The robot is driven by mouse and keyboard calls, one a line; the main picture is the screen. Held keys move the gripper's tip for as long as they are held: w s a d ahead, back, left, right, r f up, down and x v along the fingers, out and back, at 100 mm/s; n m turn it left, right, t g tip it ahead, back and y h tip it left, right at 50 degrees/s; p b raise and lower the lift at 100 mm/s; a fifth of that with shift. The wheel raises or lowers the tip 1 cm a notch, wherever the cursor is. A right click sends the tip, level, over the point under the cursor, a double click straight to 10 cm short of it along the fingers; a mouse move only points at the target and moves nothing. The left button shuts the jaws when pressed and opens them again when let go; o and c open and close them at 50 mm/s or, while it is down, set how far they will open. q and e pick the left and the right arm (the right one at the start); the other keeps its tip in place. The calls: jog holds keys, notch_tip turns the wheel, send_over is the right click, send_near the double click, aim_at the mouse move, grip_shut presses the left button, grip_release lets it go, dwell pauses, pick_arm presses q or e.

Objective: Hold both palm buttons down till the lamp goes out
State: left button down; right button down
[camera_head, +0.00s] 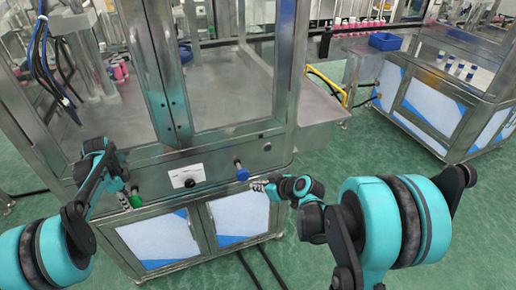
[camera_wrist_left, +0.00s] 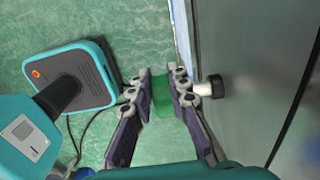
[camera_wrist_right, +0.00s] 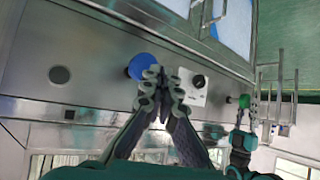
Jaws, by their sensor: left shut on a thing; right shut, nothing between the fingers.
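A green button (camera_head: 136,199) and a blue button (camera_head: 241,173) stick out from the steel front panel of the machine. My left gripper (camera_head: 126,196) is shut on the green button; in the left wrist view the green body (camera_wrist_left: 160,94) sits between the fingers. My right gripper (camera_head: 256,186) is shut and empty. In the right wrist view its fingertips (camera_wrist_right: 160,76) overlap the lower right edge of the blue button (camera_wrist_right: 139,66); I cannot tell whether they touch. I cannot make out a lit lamp in any view.
A white plate with a black knob (camera_head: 189,182) lies between the buttons. A round dark fitting (camera_head: 267,147) is right of the blue one. Glazed framing rises above the panel. A bench with blue-capped bottles (camera_head: 449,67) stands back right. Green floor (camera_head: 360,160) lies open between.

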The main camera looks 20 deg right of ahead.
pick_arm(q)
jog(key=shift+w, duration=0.2)
jog(key=c, duration=1.4)
grip_release()
jog(key=shift+w+f, duration=0.1)
jog(key=shift+f, duration=0.05)
jog(key=shift+o, duration=0.2)
jog(key=shift+w, duration=0.1)
pick_arm(e)
jog(key=v, duration=0.2)
jog(key=shift+s+d+r, duration=0.15)
jog(key=shift+s+r, duration=0.05)
pick_arm(q)
notch_tip(320, 180, up, 12)
